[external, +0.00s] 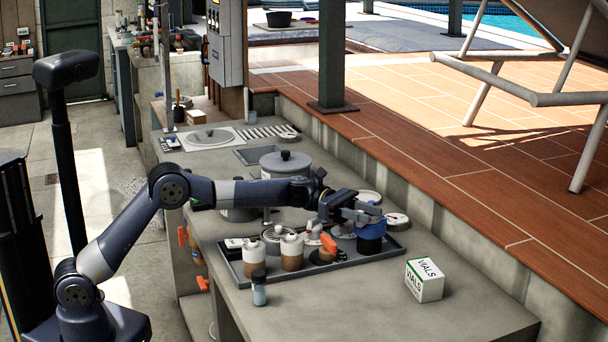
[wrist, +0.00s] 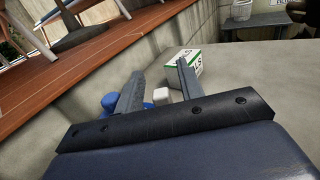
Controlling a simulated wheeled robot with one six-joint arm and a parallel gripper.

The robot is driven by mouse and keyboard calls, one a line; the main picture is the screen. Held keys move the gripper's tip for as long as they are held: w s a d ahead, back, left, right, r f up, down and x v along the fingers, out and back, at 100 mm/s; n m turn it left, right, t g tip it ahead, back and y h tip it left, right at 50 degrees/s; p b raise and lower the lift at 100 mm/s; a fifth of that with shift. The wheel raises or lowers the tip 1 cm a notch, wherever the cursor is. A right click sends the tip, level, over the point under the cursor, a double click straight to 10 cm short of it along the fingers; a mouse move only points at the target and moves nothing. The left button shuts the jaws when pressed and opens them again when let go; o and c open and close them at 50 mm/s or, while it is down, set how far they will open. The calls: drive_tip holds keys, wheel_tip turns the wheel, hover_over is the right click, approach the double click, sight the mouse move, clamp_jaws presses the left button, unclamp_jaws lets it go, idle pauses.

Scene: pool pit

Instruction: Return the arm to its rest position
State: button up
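My arm stretches across the grey counter from the left in the external view. My gripper (external: 364,209) is low over the right part of the tray, beside or above a dark jar with a blue band (external: 371,238). In the wrist view its two fingers (wrist: 160,72) stand apart with nothing visibly clamped between them. A blue round thing (wrist: 109,101) shows left of the left finger. A small white block-like thing (wrist: 161,96) shows between the fingers, farther off. Whether the gripper touches the jar I cannot tell.
A white VIALS box (external: 424,279) stands on the right. A large lidded pot (external: 285,165) is behind my forearm. The counter's front right (external: 370,305) is clear.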

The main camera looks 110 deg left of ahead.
drive_tip(key=v, duration=0.8)
drive_tip(key=w+n+g+y+b, duration=0.1)
drive_tip(key=w+n+y+b, duration=0.7)
drive_tip(key=w+y, duration=0.3)
drive_tip(key=shift+d+y+b, duration=0.4)
drive_tip(key=shift+y, duration=0.3)
